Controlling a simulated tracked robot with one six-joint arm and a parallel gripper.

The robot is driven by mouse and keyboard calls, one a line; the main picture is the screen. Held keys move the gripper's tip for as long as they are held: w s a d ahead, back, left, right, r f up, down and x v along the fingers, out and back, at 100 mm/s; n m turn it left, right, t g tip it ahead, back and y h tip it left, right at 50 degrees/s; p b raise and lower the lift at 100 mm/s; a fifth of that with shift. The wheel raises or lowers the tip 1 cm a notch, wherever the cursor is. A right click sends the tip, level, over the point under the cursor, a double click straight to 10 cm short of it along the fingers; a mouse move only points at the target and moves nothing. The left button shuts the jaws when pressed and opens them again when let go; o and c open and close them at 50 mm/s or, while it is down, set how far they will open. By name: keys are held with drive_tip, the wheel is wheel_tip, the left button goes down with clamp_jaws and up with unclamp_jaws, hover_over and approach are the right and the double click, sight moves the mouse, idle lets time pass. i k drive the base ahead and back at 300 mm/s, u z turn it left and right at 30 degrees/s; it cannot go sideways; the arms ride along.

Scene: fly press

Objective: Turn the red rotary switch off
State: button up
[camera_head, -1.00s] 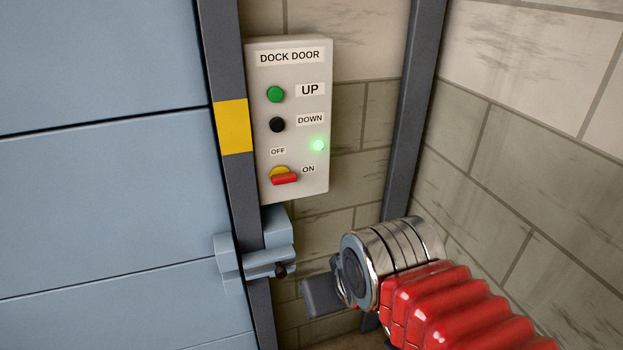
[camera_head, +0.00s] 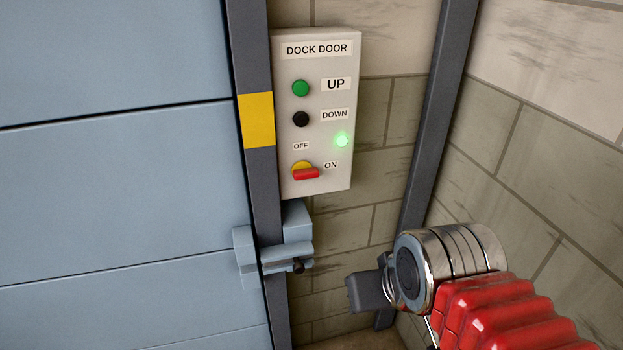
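The red rotary switch (camera_head: 306,173) sits on a yellow disc low on the grey DOCK DOOR control box (camera_head: 316,110). Its red handle lies roughly level, pointing right toward the ON label (camera_head: 331,165). The OFF label (camera_head: 300,146) is above it. A green lamp (camera_head: 342,141) on the box is lit. My gripper (camera_head: 368,290) is low and right of the box, apart from the switch. Only a dark grey part of it shows beyond my metal wrist, and its fingers cannot be made out.
A green UP button (camera_head: 301,88) and a black DOWN button (camera_head: 300,119) are above the switch. A blue latch (camera_head: 288,250) on the door post juts out below the box. The blue door (camera_head: 110,180) is left; a block wall (camera_head: 540,160) is right.

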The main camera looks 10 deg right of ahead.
sight(302, 169)
drive_tip(key=k, duration=1.65)
drive_tip(key=u, duration=0.75)
drive_tip(key=i, duration=1.65)
drive_tip(key=u, duration=0.05)
